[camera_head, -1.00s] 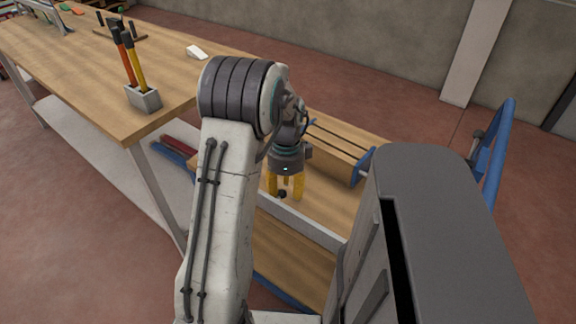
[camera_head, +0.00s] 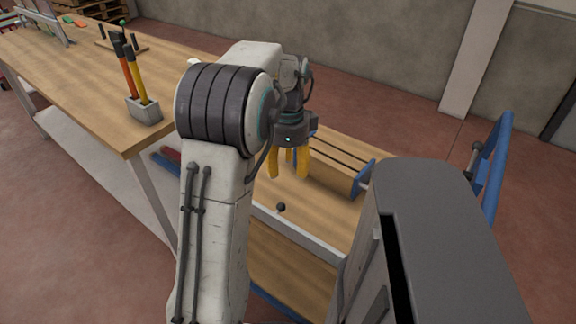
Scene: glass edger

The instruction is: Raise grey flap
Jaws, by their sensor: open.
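A long grey strip (camera_head: 312,240), which looks like the grey flap, runs along the near edge of a wooden cart top (camera_head: 325,215). A small black knob (camera_head: 281,207) shows close to it; I cannot tell what it is fixed to. My gripper (camera_head: 288,172) has yellow fingers, spread apart and pointing down, with nothing seen between them. It is above and beyond the knob, apart from it. My arm and body hide parts of the cart and of the strip's ends.
A wooden block with dark rods (camera_head: 335,172) and a blue end plate (camera_head: 364,178) stands on the cart behind my gripper. The cart's blue handle (camera_head: 498,170) rises at right. A workbench (camera_head: 85,75) with a grey tool holder (camera_head: 144,108) fills the left.

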